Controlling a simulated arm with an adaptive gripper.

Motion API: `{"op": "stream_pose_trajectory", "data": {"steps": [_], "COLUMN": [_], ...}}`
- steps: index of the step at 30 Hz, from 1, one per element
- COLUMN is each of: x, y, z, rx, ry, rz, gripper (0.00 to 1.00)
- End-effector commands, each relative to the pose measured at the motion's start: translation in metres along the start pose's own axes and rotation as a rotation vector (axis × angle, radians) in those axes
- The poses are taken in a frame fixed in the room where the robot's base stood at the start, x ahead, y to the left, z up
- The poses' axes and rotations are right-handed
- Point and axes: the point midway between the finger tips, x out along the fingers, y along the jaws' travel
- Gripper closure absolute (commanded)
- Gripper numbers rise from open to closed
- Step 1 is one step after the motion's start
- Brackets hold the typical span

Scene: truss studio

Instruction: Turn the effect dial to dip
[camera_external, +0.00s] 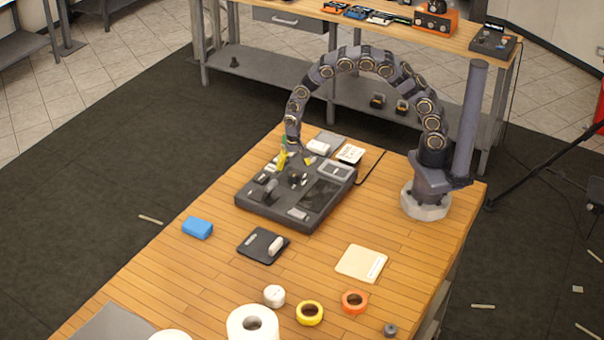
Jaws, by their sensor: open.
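A dark grey control console (252,211) lies on the wooden table, with several knobs, levers and small panels on its top. A dark round knob (297,178) stands near its middle, and a larger dark lever (270,189) stands toward its left side. I cannot tell which control is the effect dial, and no label is readable. My gripper (282,160), with yellow and green parts, points down over the console's far left part. It is open. Its fingertips are small here, and I cannot tell whether they touch anything.
Behind the console lie a white block (318,147) and a white card (350,154).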

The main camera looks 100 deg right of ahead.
Motion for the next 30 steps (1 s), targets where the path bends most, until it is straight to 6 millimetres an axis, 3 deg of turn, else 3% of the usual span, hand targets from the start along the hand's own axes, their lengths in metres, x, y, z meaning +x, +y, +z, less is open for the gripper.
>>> {"op": "stream_pose_trajectory", "data": {"steps": [7, 16, 20, 21, 30], "x": [0.037, 0.040, 0.040, 0.040, 0.040], "y": [0.001, 0.000, 0.001, 0.001, 0.000], "z": [0.001, 0.000, 0.000, 0.000, 0.000], "rx": [-0.001, -0.001, -0.001, -0.001, -0.099], "ry": [-0.002, 0.000, 0.000, 0.000, 0.000], "rz": [0.004, 0.000, 0.001, 0.001, 0.000], "gripper": [0.33, 0.33, 0.88, 0.95, 0.96]}}
